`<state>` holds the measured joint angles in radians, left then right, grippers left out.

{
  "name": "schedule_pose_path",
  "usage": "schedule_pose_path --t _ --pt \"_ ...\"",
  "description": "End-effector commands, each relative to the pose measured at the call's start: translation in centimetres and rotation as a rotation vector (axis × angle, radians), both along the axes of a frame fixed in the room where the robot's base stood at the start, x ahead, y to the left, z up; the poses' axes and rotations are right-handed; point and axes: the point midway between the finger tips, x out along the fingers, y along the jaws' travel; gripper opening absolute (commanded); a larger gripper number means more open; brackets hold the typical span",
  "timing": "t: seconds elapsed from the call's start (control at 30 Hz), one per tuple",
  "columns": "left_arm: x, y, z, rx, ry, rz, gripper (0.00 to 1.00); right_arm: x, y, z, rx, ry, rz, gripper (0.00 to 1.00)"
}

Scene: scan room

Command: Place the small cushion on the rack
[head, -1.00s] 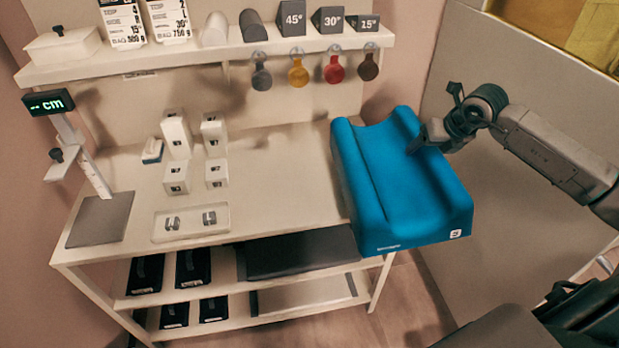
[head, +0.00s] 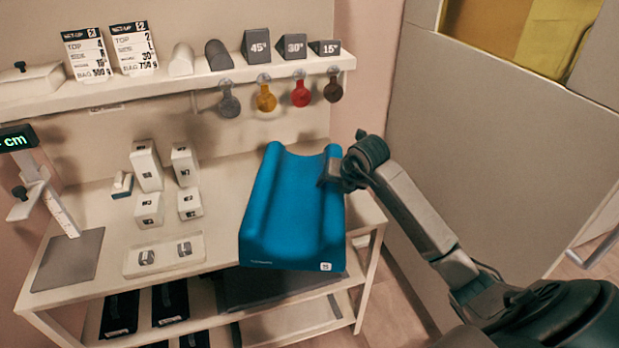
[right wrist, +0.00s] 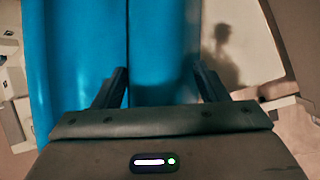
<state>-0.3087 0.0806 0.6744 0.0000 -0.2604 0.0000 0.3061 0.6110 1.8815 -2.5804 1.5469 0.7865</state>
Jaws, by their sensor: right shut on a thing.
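The blue cushion (head: 288,215) is a contoured block with a trough along it and a small white label on its front. It is over the right end of the white bench (head: 110,200), its front reaching past the bench edge. I cannot tell whether it touches the top. My right gripper (head: 328,174) is shut on the cushion's right raised side. In the right wrist view the gripper's two fingers (right wrist: 163,85) straddle a blue ridge of the cushion (right wrist: 75,75). No separate piece is clearly recognizable as the rack; shelves lie above and below the bench top. My left gripper is out of view.
White numbered blocks (head: 148,168) and a small tray (head: 163,257) stand on the bench left of the cushion. A wall shelf (head: 180,84) holds wedges and cards, with coloured tags hanging below. Yellow pads (head: 500,35) sit in an opening at upper right.

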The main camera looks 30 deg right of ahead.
Motion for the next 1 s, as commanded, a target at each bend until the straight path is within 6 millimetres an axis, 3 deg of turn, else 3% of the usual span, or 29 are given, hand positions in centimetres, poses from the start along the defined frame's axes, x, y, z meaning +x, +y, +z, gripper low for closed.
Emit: schedule_pose_path --t 0.2,0.4,0.7,1.0 --pt "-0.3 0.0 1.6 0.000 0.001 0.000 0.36 5.4 -1.0 0.0 0.005 -0.002 0.000 0.05" --pt "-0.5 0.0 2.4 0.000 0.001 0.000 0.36 9.2 -1.8 -0.5 0.004 -0.001 0.001 0.05" --pt "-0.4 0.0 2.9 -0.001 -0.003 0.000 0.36 11.5 -2.3 -0.8 0.001 -0.003 0.003 0.05" --pt "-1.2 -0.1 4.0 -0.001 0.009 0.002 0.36 11.4 -2.3 -4.4 0.000 -0.002 0.003 0.04"
